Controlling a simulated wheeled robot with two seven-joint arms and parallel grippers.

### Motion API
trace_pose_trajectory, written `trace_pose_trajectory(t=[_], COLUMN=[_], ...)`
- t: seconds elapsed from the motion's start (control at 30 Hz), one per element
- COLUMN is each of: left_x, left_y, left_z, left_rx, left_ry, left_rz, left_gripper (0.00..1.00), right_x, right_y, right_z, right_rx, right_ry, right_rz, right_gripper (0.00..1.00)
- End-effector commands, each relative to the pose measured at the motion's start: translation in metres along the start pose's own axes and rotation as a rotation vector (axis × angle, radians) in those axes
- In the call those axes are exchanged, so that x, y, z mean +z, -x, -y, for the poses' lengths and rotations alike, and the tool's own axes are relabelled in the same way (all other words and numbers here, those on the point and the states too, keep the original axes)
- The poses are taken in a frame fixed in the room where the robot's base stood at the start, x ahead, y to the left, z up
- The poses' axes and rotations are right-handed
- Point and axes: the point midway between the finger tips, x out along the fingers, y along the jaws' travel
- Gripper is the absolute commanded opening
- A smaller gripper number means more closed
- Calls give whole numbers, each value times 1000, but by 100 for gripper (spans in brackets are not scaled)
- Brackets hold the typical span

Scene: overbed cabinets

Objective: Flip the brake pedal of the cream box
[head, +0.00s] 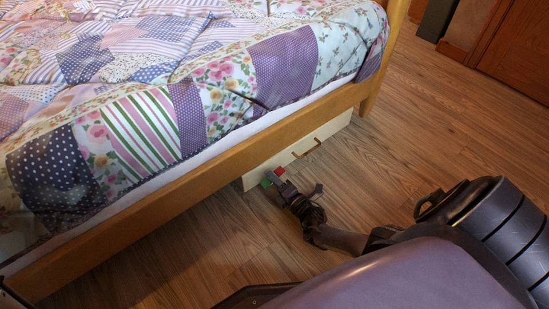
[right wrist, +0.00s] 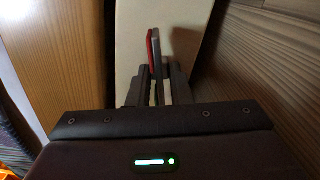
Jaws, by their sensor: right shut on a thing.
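The cream box (head: 310,145) sits low under the bed's wooden side rail, with only its front face showing below the rail. It also shows in the right wrist view (right wrist: 185,25) as a pale panel. The brake pedal (head: 279,171) is a small part with red and green faces at the near end of the box front. In the right wrist view the pedal (right wrist: 152,48) is a thin upright piece, red on one side and grey on the other. My right gripper (head: 273,179) is shut on the pedal, its fingers (right wrist: 156,75) on either side. My left gripper is out of view.
The bed with a patchwork quilt (head: 150,90) and wooden rail (head: 180,195) stands directly above and beside the box. A brown handle (head: 308,146) is on the box front. The wooden floor (head: 430,110) to the right is clear.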

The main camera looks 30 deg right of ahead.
Motion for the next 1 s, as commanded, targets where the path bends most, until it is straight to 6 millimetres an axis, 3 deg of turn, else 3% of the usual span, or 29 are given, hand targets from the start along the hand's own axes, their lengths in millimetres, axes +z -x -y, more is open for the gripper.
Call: trace_pose_trajectory(t=[0.13, 0.17, 0.2, 0.57, 1.0], left_x=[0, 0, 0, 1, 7], left_y=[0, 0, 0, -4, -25], left_z=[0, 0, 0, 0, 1], left_rx=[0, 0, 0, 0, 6], left_ry=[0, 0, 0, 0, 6], left_rz=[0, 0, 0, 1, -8], left_gripper=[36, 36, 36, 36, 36], right_x=[0, 0, 0, 0, 0], right_y=[0, 0, 0, 7, 72], right_z=[1, 1, 1, 0, -1], right_rx=[-1, -1, -1, -3, -3], right_ry=[3, 3, 2, 0, 0], right_rz=[-1, -1, -1, -1, 0], right_gripper=[0, 22, 27, 27, 27])
